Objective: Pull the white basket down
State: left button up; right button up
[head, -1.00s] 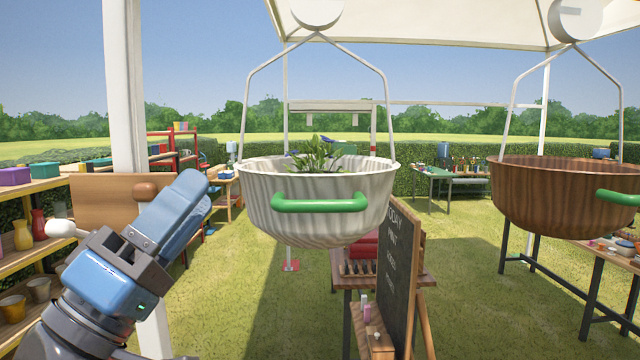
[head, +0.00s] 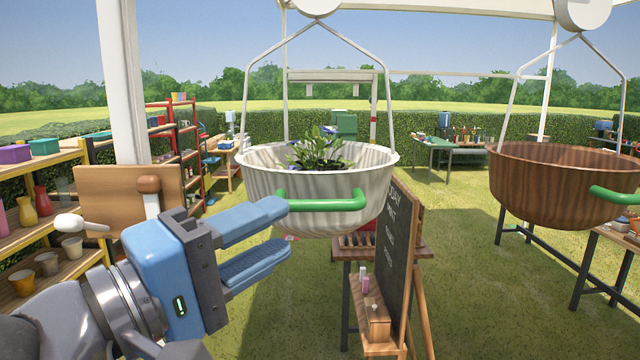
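The white basket (head: 330,222) hangs from a white two-bar hanger in the middle of the head view, with a green leafy plant (head: 318,150) inside. A green handle (head: 325,204) runs across its front. My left gripper (head: 286,230) is open, with two blue fingers, one above the other, pointing right. Its upper fingertip appears close to the left end of the green handle; I cannot tell whether they touch. Nothing shows between the fingers. My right gripper does not show.
A brown basket (head: 560,190) with a green handle hangs at the right. A chalkboard (head: 402,270) stands below and right of the white basket, beside a small wooden stand. Shelves with pots (head: 46,262) are at the left, near a wooden board (head: 120,190).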

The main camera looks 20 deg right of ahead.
aim_at(313, 209)
pick_arm(q)
jog(key=p+x, duration=0.2)
jog(key=p, duration=0.1)
jog(key=shift+w+d+r, duration=0.1)
jog(key=shift+d+r, duration=0.1)
jog(key=shift+r, duration=0.1)
jog(key=shift+w+d+p, duration=0.15)
jog(key=shift+d+p, duration=0.15)
jog(key=shift+p, duration=0.1)
jog(key=shift+f+p+x, duration=0.15)
jog(key=shift+p+x, duration=0.1)
jog(key=shift+x, duration=0.95)
jog(key=shift+f+p+x, duration=0.15)
jog(key=shift+p+x, duration=0.1)
jog(key=shift+x, duration=0.95)
jog(key=shift+r, duration=0.1)
jog(key=shift+c, duration=0.6)
grip_shut()
